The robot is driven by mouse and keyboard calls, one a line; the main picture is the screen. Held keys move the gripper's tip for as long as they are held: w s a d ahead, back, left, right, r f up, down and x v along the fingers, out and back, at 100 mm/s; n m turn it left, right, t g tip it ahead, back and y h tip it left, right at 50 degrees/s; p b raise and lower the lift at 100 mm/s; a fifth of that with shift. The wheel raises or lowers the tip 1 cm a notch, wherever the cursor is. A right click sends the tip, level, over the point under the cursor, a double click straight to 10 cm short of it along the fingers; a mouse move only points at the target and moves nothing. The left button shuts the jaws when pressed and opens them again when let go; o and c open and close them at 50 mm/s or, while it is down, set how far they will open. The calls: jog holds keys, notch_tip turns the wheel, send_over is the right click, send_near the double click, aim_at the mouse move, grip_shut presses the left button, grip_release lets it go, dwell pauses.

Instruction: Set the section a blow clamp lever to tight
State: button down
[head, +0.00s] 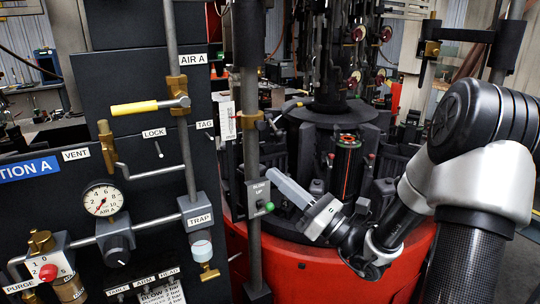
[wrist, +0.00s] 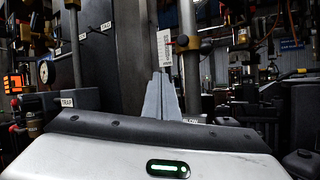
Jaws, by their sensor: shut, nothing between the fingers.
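My gripper (head: 270,173) is in the middle of the head view, its grey fingers pointing up and left beside the upright post (head: 252,160). The fingers are together with nothing between them; they also show shut in the wrist view (wrist: 162,80). A brass clamp (head: 250,119) sits on the post above my fingertips. The BLOW UP box (head: 258,197) with a green button is just left of my fingers.
The section A panel (head: 130,60) fills the left, with a yellow-handled AIR A valve (head: 140,107), a gauge (head: 102,199) and a TRAP block (head: 199,216). The dark mould machine (head: 330,130) stands on a red round base (head: 300,270) behind my arm.

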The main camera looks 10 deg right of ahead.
aim_at(274, 128)
jog(key=w+d+f+m+t+h, duration=0.1)
jog(key=w+d+m+t+h, duration=0.1)
jog(key=d, duration=0.4)
jog(key=m+t+h, duration=0.1)
jog(key=m+h, duration=0.1)
jog(key=shift+w+f+m+t, duration=0.2)
jog(key=shift+m+t, duration=0.1)
jog(key=shift+t, duration=0.1)
jog(key=x, duration=1)
jog(key=shift+b, duration=0.35)
jog(key=shift+s+r+g+p, duration=0.15)
jog(key=shift+r+g+p, duration=0.15)
jog(key=shift+p, duration=0.95)
